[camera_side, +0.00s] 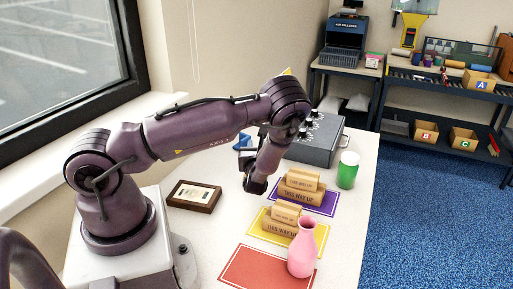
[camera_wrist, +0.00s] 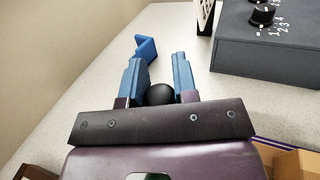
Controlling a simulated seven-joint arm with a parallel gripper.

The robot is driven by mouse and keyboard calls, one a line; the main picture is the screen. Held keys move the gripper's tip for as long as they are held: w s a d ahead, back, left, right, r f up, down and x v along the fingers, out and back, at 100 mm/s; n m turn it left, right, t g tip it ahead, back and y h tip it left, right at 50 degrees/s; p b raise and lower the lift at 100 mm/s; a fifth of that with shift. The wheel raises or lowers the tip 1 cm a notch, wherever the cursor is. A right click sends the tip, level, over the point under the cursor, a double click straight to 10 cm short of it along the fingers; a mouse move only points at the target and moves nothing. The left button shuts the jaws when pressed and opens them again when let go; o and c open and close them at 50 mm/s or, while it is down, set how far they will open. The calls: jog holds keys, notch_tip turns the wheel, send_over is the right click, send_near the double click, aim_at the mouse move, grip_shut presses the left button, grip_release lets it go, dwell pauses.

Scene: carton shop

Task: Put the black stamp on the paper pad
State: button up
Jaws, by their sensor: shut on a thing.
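The black stamp (camera_wrist: 160,94) shows in the wrist view as a round black knob between the two blue fingers of my gripper (camera_wrist: 160,75). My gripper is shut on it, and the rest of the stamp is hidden. In the side view my gripper (camera_side: 255,185) hangs low over the white table, and the stamp cannot be told apart there. A cream sheet in a dark brown wooden frame, which looks like the paper pad (camera_side: 194,195), lies flat to the left of my gripper, apart from it.
Wooden "THIS WAY UP" pieces (camera_side: 300,186) stand on purple and yellow mats to the right. A pink vase (camera_side: 302,250) is by the red mat (camera_side: 252,270). A grey dial box (camera_side: 318,140), a green cup (camera_side: 348,170) and a blue piece (camera_wrist: 147,48) are farther back.

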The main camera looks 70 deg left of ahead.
jog(key=shift+f, duration=0.1)
jog(key=o, duration=0.9)
